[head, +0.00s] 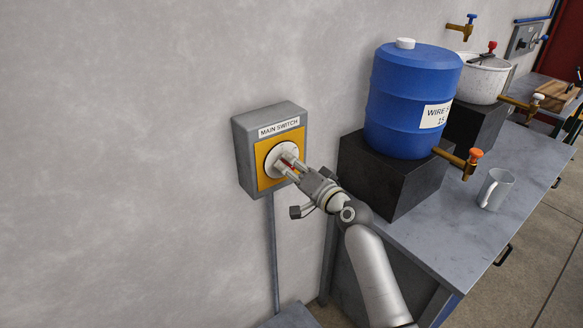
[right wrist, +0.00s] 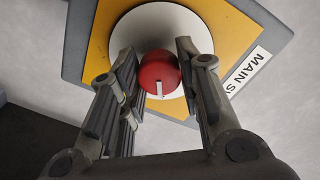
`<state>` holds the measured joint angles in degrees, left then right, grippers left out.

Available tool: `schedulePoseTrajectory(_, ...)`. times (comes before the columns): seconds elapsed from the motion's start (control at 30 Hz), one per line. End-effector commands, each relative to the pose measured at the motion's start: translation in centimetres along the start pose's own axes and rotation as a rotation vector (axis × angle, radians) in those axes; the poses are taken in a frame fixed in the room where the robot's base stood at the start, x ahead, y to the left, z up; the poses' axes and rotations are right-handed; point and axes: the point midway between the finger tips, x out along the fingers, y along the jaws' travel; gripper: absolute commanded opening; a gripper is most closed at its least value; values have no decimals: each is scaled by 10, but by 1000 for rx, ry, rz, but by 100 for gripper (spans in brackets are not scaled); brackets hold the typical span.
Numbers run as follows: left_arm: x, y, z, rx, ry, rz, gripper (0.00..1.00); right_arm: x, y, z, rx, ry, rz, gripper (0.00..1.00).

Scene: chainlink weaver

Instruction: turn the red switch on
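The red switch (right wrist: 159,72) is a round red knob with a white mark, seen between my right gripper's fingers in the right wrist view. It sits on a white disc (right wrist: 202,30) on a yellow plate of the grey box (head: 243,157) labelled MAIN SWITCH on the wall. In the head view the fingers hide most of the knob. My right gripper (head: 289,166) is open, with one finger on each side of the knob (right wrist: 156,75). Gaps seem to show beside the knob; contact is not clear. My left gripper is not in view.
A blue barrel (head: 410,95) stands on a black block (head: 385,185) on the grey workbench (head: 450,235), right of the box. The wall left of the box is clear.

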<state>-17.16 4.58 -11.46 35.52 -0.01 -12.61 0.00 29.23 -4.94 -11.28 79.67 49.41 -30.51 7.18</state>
Motion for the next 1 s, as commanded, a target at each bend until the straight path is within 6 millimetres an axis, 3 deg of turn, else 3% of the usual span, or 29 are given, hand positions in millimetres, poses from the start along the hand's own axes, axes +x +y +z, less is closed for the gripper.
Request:
schedulePoseTrajectory(0.03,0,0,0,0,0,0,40,0,0,0,0,1,0,37)
schedulePoseTrajectory(0.17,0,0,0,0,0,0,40,0,0,0,0,1,0,54)
schedulePoseTrajectory(0.57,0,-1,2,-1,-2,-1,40,-3,0,0,-1,1,0,55)
schedulePoseTrajectory(0.77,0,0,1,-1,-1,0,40,-25,2,0,-2,2,2,55)
schedulePoseTrajectory(1.0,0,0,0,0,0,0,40,-68,1,0,-3,2,2,55)
